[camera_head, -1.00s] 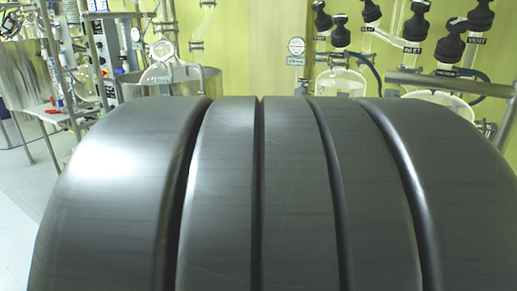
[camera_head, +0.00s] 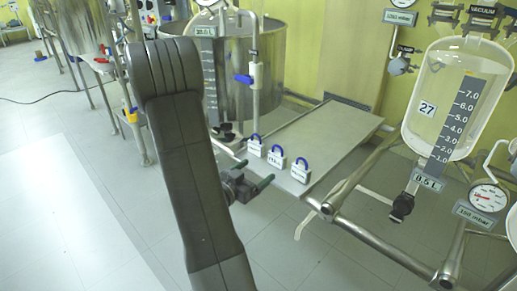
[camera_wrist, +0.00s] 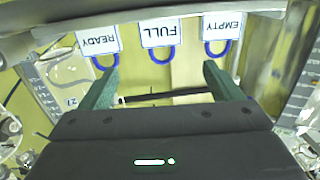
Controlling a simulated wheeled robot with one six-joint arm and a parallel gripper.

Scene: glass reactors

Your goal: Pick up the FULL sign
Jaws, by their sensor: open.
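The FULL sign (camera_wrist: 160,34) is a white tag with a blue loop (camera_wrist: 158,54). It is the middle of three tags in the wrist view, where its text appears upside down. In the head view the middle tag (camera_head: 275,160) stands on a grey shelf (camera_head: 335,125), near its front edge. The READY sign (camera_wrist: 98,41) and the EMPTY sign (camera_wrist: 222,26) stand on either side of it. My gripper (camera_head: 252,174) has green fingers, open and empty, in front of the tags. In the wrist view the fingertips (camera_wrist: 161,71) are apart, with the FULL sign's loop between and beyond them.
A steel rail (camera_head: 375,238) runs close to the shelf's right front corner. A glass vessel (camera_head: 445,80) and a pressure gauge (camera_head: 488,197) hang to the right. A steel tank (camera_head: 270,55) stands behind. The floor at left (camera_head: 60,200) is clear.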

